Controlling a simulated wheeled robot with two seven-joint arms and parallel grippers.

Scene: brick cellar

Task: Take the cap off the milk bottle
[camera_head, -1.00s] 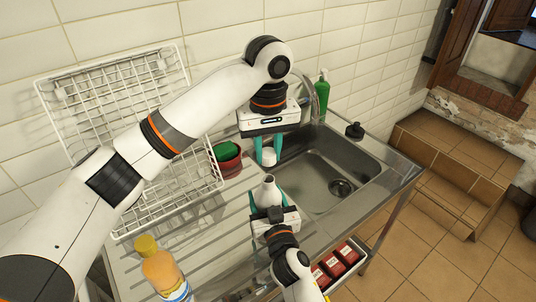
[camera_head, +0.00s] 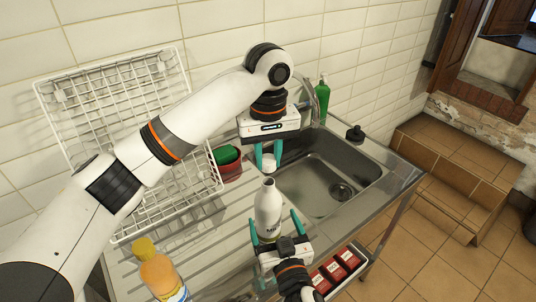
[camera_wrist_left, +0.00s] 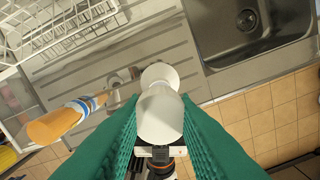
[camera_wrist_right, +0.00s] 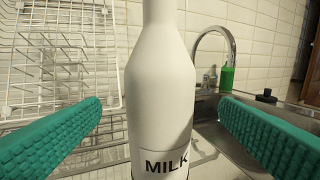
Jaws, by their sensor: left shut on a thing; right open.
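The white milk bottle (camera_head: 267,210) appears upright over the drainboard side of the counter; its base is hidden. Its label shows in the right wrist view (camera_wrist_right: 160,90). My right gripper (camera_head: 275,226) is open, with one finger on each side of the bottle; in the right wrist view both fingers stand clear of it. My left gripper (camera_head: 267,155) is shut on the white cap (camera_head: 268,161), above and behind the bottle's mouth and apart from it. In the left wrist view, white shapes lie between its fingers; I cannot surely separate cap from bottle there.
A wire dish rack (camera_head: 115,130) and a red pot (camera_head: 229,170) stand at the left. The steel sink (camera_head: 325,180) and green soap bottle (camera_head: 322,100) are at the right. An orange bottle (camera_head: 160,275) stands at the front left. Red boxes (camera_head: 338,268) lie low at the front.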

